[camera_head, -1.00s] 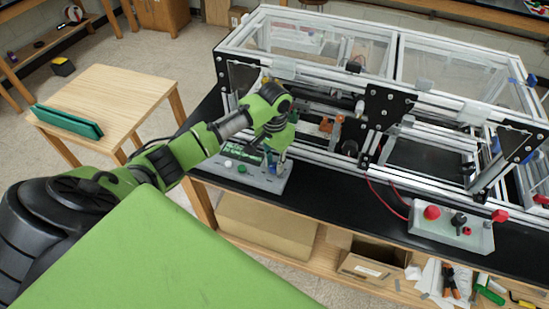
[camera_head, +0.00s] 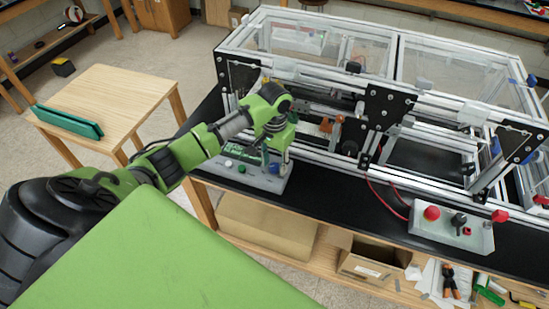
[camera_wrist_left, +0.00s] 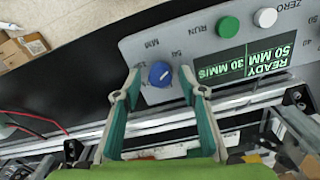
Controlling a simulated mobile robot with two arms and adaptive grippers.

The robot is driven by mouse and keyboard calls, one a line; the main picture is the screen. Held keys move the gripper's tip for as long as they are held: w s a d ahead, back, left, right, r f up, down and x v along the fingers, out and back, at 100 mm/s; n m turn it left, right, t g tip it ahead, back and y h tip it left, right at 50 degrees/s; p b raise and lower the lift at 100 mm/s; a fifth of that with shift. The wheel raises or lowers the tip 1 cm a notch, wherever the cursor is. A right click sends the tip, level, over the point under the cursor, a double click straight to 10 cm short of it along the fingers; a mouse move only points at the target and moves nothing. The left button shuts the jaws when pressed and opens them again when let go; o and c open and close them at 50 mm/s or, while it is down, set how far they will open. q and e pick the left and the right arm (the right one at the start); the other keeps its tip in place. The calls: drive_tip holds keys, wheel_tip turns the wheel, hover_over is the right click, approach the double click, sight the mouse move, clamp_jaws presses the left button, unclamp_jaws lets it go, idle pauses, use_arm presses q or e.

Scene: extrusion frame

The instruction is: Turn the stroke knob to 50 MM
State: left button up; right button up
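The blue stroke knob (camera_wrist_left: 160,74) sits on a light grey control panel (camera_wrist_left: 130,48) in the left wrist view. A white mark shows on the knob, with "50" and "MM" lettering beside it. The green display (camera_wrist_left: 247,62) reads READY, 50 MM, 30 MM/S. My left gripper (camera_wrist_left: 160,86) is open, its two fingertips on either side of the knob with visible gaps. In the head view my left gripper (camera_head: 281,150) is over the panel (camera_head: 232,178), partly hiding it. My right gripper is not in view.
A green button (camera_wrist_left: 228,26) and a white button (camera_wrist_left: 265,17) stand beside the display. The aluminium extrusion frame (camera_head: 345,165) rises right behind the panel. A second control box (camera_head: 450,235) with a red button stands to the right on the black bench.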

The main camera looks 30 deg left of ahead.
sight(275, 166)
use_arm(q)
wheel_tip(275, 166, up, 12)
idle(0.6)
drive_tip(key=shift+f, duration=0.1)
